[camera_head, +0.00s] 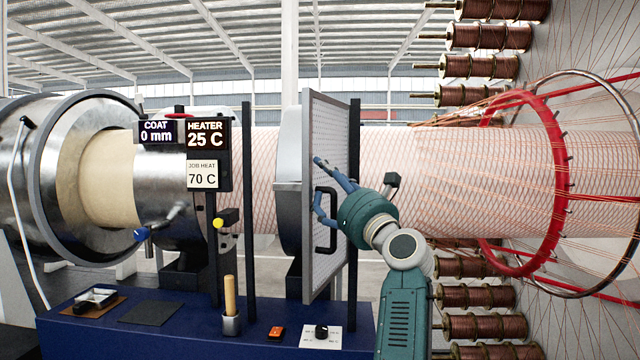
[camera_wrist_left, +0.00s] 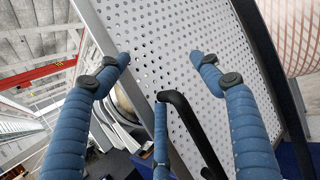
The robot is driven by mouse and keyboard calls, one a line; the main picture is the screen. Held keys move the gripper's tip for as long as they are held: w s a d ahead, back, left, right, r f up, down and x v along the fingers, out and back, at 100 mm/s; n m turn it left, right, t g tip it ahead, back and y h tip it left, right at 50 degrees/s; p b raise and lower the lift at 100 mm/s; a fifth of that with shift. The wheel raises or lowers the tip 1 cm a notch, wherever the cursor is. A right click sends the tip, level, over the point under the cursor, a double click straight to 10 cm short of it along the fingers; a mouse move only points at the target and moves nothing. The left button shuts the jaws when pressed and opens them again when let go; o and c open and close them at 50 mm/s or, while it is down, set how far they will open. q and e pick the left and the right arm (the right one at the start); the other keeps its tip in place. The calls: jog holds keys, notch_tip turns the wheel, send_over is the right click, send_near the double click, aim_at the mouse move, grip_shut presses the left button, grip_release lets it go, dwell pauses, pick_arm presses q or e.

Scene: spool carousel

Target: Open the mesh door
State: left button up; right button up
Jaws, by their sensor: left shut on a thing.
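The mesh door (camera_head: 325,125) is a perforated light-grey panel in a grey frame, seen at a steep angle in the head view. Its near edge stands out toward me, and its far edge is by a black post. It fills much of the left wrist view (camera_wrist_left: 185,30). A black bar handle (camera_head: 326,248) is on its face; it shows in the wrist view too (camera_wrist_left: 190,125). My left gripper (camera_head: 326,186) has blue fingers and is shut on the handle, whose upper part the fingers partly hide. My right gripper is in neither view.
A dark blue bench (camera_head: 190,335) below the door carries a cup with a wooden handle (camera_head: 230,310), an orange switch (camera_head: 275,332) and a black knob (camera_head: 321,331). A braided tube (camera_head: 450,180), red ring (camera_head: 565,160) and copper spools (camera_head: 485,325) are at the right.

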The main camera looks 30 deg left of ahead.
pick_arm(q)
jog(key=shift+w+d+r, duration=0.15)
jog(key=shift+d+r, duration=0.3)
jog(key=shift+d, duration=0.2)
jog(key=shift+c, duration=0.2)
jog(key=shift+w+d+f+b, duration=0.2)
jog(key=shift+d+f+b, duration=0.2)
jog(key=shift+d, duration=0.3)
jog(key=shift+c, duration=0.7)
jog(key=w+d+f, duration=0.2)
jog(key=d+f, duration=0.1)
jog(key=d, duration=0.4)
jog(key=shift+w+f+b, duration=0.35)
jog(key=shift+w+b, duration=0.05)
